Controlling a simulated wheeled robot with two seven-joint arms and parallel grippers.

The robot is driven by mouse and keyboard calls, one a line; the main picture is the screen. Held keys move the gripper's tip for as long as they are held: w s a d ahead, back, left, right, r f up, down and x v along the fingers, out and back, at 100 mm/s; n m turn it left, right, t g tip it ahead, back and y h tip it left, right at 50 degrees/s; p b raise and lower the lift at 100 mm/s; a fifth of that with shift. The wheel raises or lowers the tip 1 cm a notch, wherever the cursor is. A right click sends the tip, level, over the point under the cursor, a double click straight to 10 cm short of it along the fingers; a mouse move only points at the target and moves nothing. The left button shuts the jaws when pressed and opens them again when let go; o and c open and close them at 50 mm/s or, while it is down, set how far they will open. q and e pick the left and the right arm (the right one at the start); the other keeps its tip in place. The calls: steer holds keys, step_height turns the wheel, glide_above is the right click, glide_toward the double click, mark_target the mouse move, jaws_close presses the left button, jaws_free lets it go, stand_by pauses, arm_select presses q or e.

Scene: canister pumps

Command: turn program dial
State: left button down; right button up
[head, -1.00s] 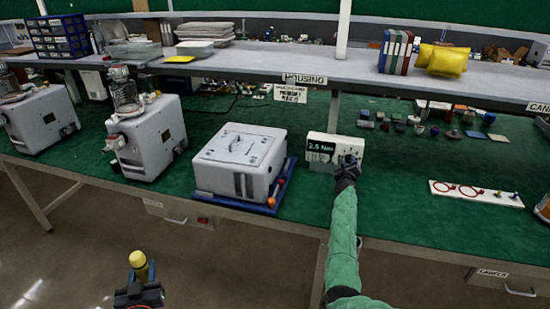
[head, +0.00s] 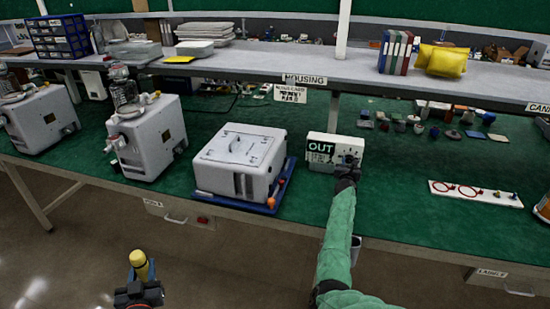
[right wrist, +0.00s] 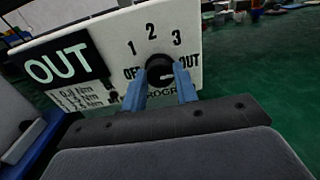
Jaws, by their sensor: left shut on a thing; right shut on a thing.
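The white program box (head: 322,148) stands on the green bench in the head view, its dark display reading OUT. In the right wrist view the box's panel (right wrist: 110,45) shows a black program dial (right wrist: 158,66) ringed by the labels OFF, 1, 2, 3 and OUT. My right gripper (right wrist: 160,82) has its two blue fingers on either side of the dial, shut on it. The dial's small white mark lies at its lower right, towards OUT. My left gripper (head: 139,288), at the bottom left of the head view, is shut on a yellow-topped tool (head: 138,262), away from the bench.
A white canister pump housing (head: 240,160) sits on a blue tray (head: 284,180) left of the box. More pumps (head: 148,138) stand further left. A white board with red rings (head: 475,193) lies to the right. Green bench between box and board is clear.

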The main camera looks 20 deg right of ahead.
mark_target(136, 263)
steer(key=shift+f, duration=0.3)
steer(key=o, duration=0.9)
steer(key=shift+o, duration=0.3)
steer(key=shift+r, duration=0.1)
arm_select(q)
steer(key=shift+r, duration=0.1)
arm_select(e)
steer(key=shift+r, duration=0.1)
arm_select(q)
steer(key=shift+r+p, duration=0.5)
steer(key=shift+p, duration=0.15)
arm_select(e)
steer(key=shift+v, duration=0.85)
arm_select(q)
step_height(136, 263, up, 4)
steer(key=p, duration=0.3)
steer(key=shift+f+p, duration=0.15)
steer(key=shift+p, duration=0.15)
arm_select(e)
steer(key=v, duration=1)
steer(key=shift+s, duration=0.15)
